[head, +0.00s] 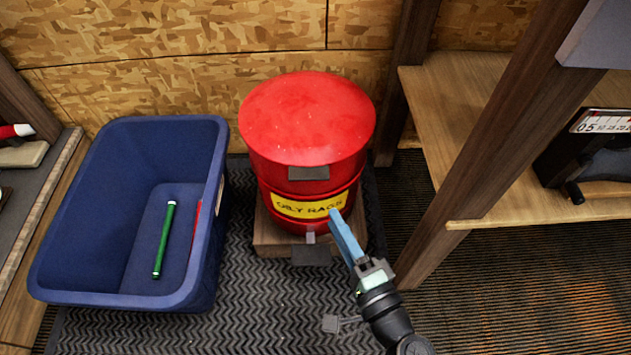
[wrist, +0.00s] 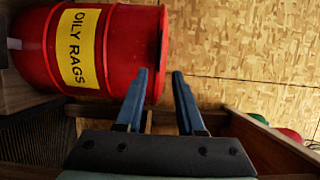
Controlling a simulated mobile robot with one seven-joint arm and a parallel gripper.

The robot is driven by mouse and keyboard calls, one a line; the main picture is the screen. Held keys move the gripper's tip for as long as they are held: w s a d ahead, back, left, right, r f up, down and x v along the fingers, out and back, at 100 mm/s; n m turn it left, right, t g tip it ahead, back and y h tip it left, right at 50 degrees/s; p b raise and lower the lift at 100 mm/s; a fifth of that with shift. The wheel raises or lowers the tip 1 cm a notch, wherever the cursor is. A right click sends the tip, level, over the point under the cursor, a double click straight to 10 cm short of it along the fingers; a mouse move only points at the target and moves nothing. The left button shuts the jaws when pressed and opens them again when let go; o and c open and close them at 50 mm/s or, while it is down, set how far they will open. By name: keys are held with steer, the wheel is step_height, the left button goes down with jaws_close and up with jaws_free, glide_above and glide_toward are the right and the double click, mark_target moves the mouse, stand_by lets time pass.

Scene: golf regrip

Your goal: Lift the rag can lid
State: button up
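The red oily rags can (head: 310,205) stands upright on a small wooden block, with a yellow "OILY RAGS" label on its front. Its red lid (head: 308,110) lies flat on top, and a grey tab (head: 309,173) sticks out at the lid's front edge. My gripper (head: 338,222) is in front of the can, low and to the right, near the label's right end. In the wrist view the can (wrist: 115,45) lies sideways at the upper left. There my gripper (wrist: 155,75) has its two blue fingers apart with nothing between them.
A blue bin (head: 60,235) at the left holds a green grip (head: 164,240) and a red one (head: 194,228). A grey pedal-like plate (head: 311,254) lies in front of the can.

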mark_target(312, 180)
steer(key=b+x, duration=0.3)
steer(key=x, duration=0.8)
steer(key=shift+w, duration=0.1)
jaws_close()
stand_by(1.0)
